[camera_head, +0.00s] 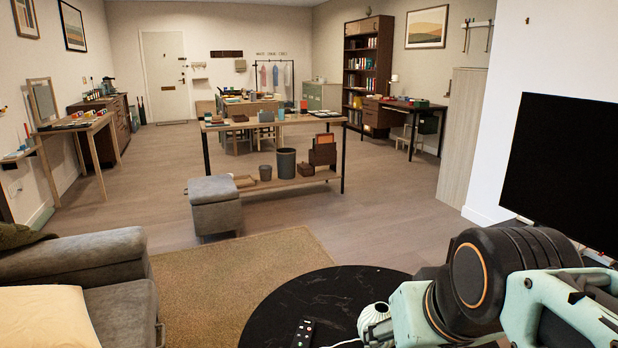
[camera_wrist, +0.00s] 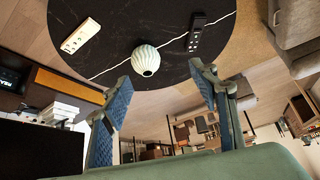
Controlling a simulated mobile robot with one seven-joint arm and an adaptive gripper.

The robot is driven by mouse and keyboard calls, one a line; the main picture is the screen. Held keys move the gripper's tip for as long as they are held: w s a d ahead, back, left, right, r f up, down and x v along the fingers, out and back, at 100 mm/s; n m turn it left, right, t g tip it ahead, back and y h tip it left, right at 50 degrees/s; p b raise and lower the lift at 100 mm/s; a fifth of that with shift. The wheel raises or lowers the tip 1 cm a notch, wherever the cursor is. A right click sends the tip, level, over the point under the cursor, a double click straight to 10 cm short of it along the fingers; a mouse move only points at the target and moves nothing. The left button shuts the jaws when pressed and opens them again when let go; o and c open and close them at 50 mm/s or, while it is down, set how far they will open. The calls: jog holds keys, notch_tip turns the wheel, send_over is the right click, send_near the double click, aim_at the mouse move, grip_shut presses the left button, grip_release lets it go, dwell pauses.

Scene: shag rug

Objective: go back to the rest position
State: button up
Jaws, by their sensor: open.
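My gripper (camera_wrist: 160,100) is in the wrist view with its two blue-padded fingers spread wide apart. It is open, with nothing between the fingers. In the head view my arm fills the lower right, and the fingers cannot be made out there. A round black table (camera_head: 290,302) with white veins lies below and beside the arm; it also shows in the wrist view (camera_wrist: 120,25). A white ribbed vase (camera_wrist: 146,60) stands on it, partly seen beside my arm in the head view (camera_head: 373,317). A dark remote (camera_head: 303,333) and a pale remote (camera_wrist: 81,34) lie on the table.
A grey sofa (camera_head: 80,258) is at the left and a black television screen (camera_head: 562,170) at the right. A tan rug (camera_head: 205,285) lies beyond the table. A grey ottoman (camera_head: 215,210) and a long shelf table (camera_head: 290,184) stand farther back, with open floor around them.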

jog(key=s+f+g, duration=0.1)
jog(key=s+f, duration=0.2)
jog(key=s, duration=0.2)
notch_tip(320, 180, up, 34)
jog(key=w+p, duration=0.1)
jog(key=p, duration=3.2)
jog(key=shift+f, duration=0.1)
